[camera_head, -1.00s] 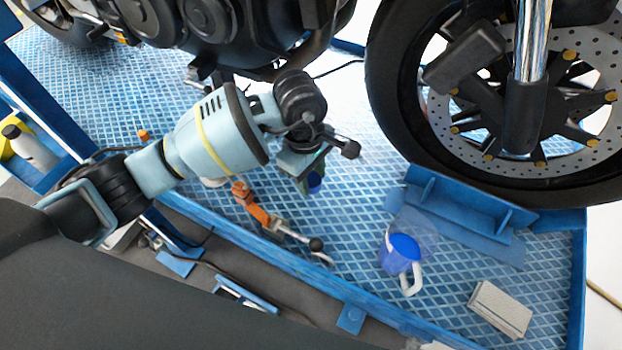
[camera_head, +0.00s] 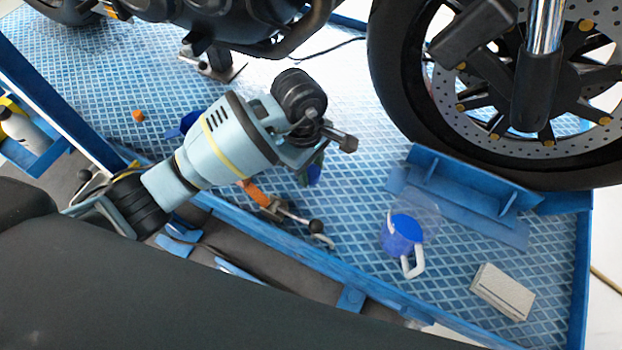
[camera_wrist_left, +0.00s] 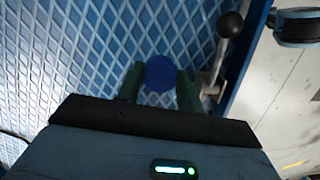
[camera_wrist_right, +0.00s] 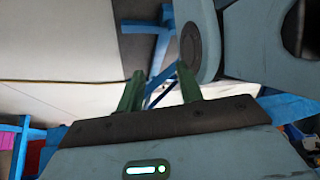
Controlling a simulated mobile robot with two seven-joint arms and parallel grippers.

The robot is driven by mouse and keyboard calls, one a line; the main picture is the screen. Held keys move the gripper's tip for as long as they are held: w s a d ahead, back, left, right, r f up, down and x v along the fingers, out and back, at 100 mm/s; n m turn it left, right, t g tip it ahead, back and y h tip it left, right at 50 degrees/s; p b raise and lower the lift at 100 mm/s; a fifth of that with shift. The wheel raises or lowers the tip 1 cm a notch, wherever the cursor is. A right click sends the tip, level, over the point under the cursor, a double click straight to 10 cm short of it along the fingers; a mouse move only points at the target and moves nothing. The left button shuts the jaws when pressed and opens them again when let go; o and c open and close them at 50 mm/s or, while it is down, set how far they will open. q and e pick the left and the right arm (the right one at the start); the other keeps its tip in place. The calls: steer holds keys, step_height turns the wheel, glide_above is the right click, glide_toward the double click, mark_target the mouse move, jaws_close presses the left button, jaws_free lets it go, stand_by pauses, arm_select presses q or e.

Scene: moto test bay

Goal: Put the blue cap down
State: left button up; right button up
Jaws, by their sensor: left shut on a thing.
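The blue cap (camera_wrist_left: 160,74) is a round blue disc between the fingertips of my left gripper (camera_wrist_left: 160,86) in the left wrist view. In the head view the left gripper (camera_head: 312,166) points down over the blue patterned deck (camera_head: 350,205), and a small part of the cap (camera_head: 314,175) shows at its tips. I cannot tell whether the cap touches the deck. My right gripper (camera_wrist_right: 159,82) shows only in the right wrist view, its fingers apart with nothing between them.
A blue jug with white handle (camera_head: 403,236), a pale box (camera_head: 502,291) and a wheel chock (camera_head: 465,190) stand to the right. The motorcycle wheel (camera_head: 400,100) looms behind.

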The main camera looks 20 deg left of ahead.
mark_target(310, 178)
arm_select(q)
steer(key=shift+f+b, duration=0.5)
steer(key=shift+f, duration=2.05)
steer(key=o, duration=0.9)
steer(key=shift+f, duration=0.1)
steer(key=shift+r, duration=0.5)
steer(key=r, duration=0.3)
steer(key=a+r+p, duration=0.1)
steer(key=r, duration=0.3)
steer(key=r+p, duration=0.1)
steer(key=r, duration=0.3)
steer(key=shift+w+a+r, duration=0.1)
steer(key=shift+w+a, duration=0.1)
steer(key=shift+w, duration=0.05)
